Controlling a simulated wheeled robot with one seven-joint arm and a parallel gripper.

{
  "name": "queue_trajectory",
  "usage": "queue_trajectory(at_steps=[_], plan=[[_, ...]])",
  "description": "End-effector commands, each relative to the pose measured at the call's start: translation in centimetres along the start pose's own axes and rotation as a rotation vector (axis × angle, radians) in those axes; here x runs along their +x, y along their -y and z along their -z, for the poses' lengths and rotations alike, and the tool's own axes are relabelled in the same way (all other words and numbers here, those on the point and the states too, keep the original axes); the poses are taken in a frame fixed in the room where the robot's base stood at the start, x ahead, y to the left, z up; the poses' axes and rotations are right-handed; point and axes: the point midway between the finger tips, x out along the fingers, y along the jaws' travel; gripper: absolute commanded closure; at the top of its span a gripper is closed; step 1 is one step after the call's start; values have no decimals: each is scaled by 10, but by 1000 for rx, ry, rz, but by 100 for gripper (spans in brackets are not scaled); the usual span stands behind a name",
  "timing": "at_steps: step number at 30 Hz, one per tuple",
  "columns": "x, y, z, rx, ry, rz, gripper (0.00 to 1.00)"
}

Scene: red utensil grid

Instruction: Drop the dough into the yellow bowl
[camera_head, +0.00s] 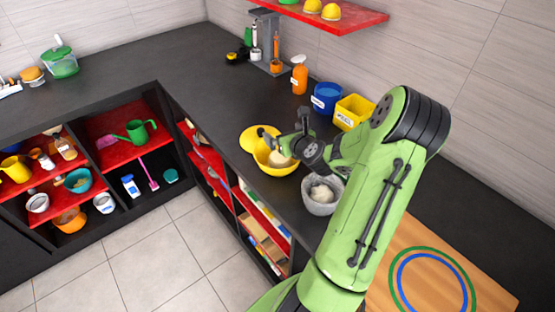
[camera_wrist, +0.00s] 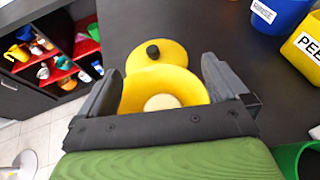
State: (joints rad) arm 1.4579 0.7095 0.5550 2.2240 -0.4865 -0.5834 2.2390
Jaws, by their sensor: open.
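The yellow bowl (camera_head: 272,168) stands near the front edge of the dark counter. It also shows in the wrist view (camera_wrist: 183,82), between and beyond my fingers. The pale, round dough (camera_head: 281,158) appears inside the bowl, and in the wrist view (camera_wrist: 162,102) it lies against the yellow interior. My gripper (camera_head: 283,138) is over the bowl. In the wrist view its fingers (camera_wrist: 163,66) are spread wide, with clear gaps on both sides of the dough. The lower part of the bowl is hidden by my gripper in the wrist view.
A yellow lid (camera_head: 249,140) with a black knob lies beside the bowl. A grey bowl (camera_head: 318,207) with whitish contents stands close on the right. Blue (camera_head: 326,97) and yellow (camera_head: 354,111) bins and an orange bottle (camera_head: 299,76) stand behind.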

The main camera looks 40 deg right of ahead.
Motion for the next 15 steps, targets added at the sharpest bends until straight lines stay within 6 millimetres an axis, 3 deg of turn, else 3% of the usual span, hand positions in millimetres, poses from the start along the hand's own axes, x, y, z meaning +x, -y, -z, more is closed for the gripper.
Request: queue_trajectory(at_steps=[5, 12, 15], plan=[[-28, 2, 0, 0, -2, 6, 0], [-97, 3, 0, 2, -2, 10, 0], [-114, 4, 2, -7, 8, 10, 0]])
